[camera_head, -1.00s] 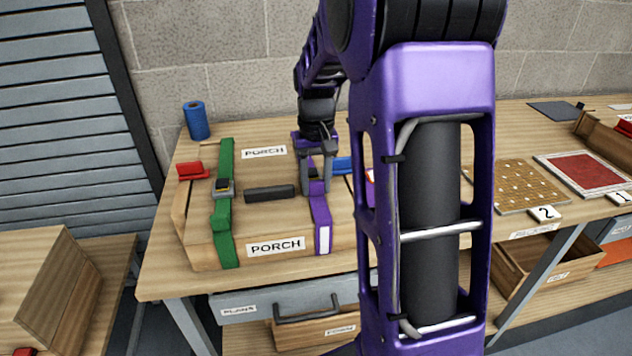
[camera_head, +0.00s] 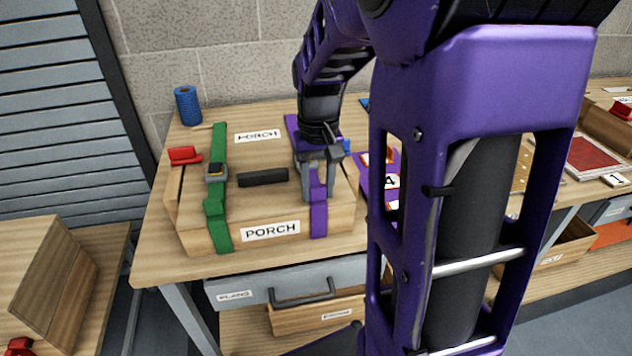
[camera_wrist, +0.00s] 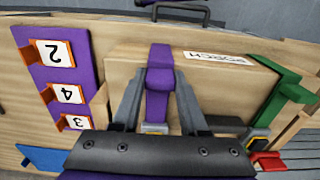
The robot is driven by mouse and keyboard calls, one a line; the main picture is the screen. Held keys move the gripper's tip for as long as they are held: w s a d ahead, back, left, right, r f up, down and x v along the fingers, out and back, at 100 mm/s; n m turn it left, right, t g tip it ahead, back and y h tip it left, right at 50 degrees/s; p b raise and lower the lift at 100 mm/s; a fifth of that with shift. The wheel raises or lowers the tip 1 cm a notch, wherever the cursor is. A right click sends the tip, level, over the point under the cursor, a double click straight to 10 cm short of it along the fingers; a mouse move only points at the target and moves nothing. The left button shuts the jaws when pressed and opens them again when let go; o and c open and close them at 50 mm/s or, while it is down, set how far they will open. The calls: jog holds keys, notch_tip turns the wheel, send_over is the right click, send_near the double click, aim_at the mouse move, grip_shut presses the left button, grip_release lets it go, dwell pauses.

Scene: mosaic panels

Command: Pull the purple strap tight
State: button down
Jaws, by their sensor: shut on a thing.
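The purple strap (camera_head: 318,222) runs over the right part of a wooden box (camera_head: 222,190) and down its front face. My gripper (camera_head: 319,192) is over this strap, with a finger on either side, and is shut on it. In the wrist view the strap (camera_wrist: 160,80) stands raised between the fingertips (camera_wrist: 159,84). A small piece of the buckle (camera_wrist: 155,128) shows near the palm; most of it is hidden. The strap's far run is hidden behind my gripper.
A green strap (camera_head: 217,190) with a buckle crosses the box's left part. A dark handle (camera_head: 262,177) lies between the straps. A red clamp (camera_head: 184,155) and blue roll (camera_head: 188,106) are at left.

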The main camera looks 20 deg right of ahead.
jog(key=shift+s+f, duration=0.1)
jog(key=shift+s, duration=0.15)
jog(key=shift+c, duration=2.1)
grip_release()
notch_tip(320, 180, up, 18)
jog(key=p, duration=0.1)
jog(key=shift+f+p, duration=0.2)
jog(key=shift+p, duration=0.1)
jog(key=shift+s, duration=0.1)
